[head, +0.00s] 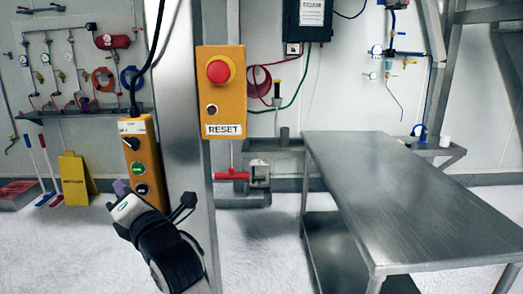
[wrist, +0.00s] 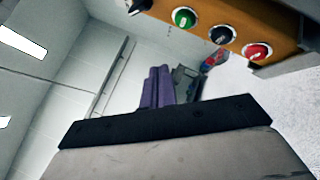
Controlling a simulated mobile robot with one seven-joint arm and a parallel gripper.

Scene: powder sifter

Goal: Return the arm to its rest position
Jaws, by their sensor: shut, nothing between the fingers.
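My gripper (head: 121,187) shows at the lower left of the head view, its purple fingers raised at the end of my dark and white arm. In the wrist view the purple fingers (wrist: 158,86) are together, with nothing seen between them. A hanging orange control box (head: 142,158) is just behind and above the gripper in the head view. An orange box (wrist: 225,22) with green, black and red controls crosses the top right of the wrist view. Whether the gripper touches it I cannot tell.
A grey metal column (head: 187,130) stands just right of the arm, bearing a yellow RESET box (head: 221,92) with a red button. A bare steel table (head: 400,195) fills the right. A yellow floor sign (head: 74,180) stands at left. White floor shows between column and table.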

